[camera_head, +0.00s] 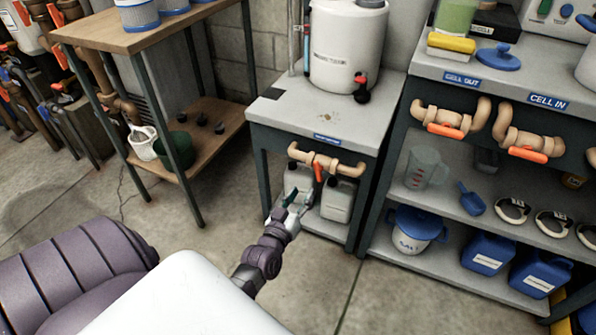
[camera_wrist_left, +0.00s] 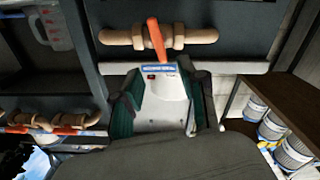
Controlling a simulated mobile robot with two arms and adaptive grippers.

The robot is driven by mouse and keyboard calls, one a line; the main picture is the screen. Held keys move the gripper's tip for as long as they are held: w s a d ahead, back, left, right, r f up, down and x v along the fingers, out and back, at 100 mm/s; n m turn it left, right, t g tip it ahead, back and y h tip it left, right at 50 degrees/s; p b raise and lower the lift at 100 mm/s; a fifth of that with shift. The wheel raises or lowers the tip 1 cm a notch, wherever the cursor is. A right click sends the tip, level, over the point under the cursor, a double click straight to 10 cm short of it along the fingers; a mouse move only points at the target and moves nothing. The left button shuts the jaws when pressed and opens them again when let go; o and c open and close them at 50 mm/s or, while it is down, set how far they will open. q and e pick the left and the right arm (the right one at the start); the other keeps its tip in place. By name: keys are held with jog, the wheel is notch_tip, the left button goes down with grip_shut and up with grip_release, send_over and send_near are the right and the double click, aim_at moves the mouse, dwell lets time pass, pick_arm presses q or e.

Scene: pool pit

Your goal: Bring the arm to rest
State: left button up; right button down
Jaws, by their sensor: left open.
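My left gripper (camera_head: 297,198) is in the middle of the head view, at the end of my dark purple arm. It is open, and I see nothing between its fingers. It is in front of the small grey-topped stand, below the tan pipe valve (camera_head: 325,160) with the orange handle (camera_head: 318,171). In the left wrist view the teal fingers (camera_wrist_left: 158,105) are spread apart at either side of the grey palm. The valve (camera_wrist_left: 160,38) shows beyond them, apart from the fingers as far as I can tell. My right gripper is not in view.
A white tank (camera_head: 345,50) stands on the grey-topped stand (camera_head: 300,118), with pale jugs (camera_head: 337,203) below. At right is a shelf unit (camera_head: 415,260) with more valves (camera_head: 450,118) and a salt bucket (camera_head: 415,230). A wooden-topped table (camera_head: 110,38) stands at left. Floor is clear between them.

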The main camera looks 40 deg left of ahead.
pick_arm(q)
jog(key=shift+v, duration=0.85)
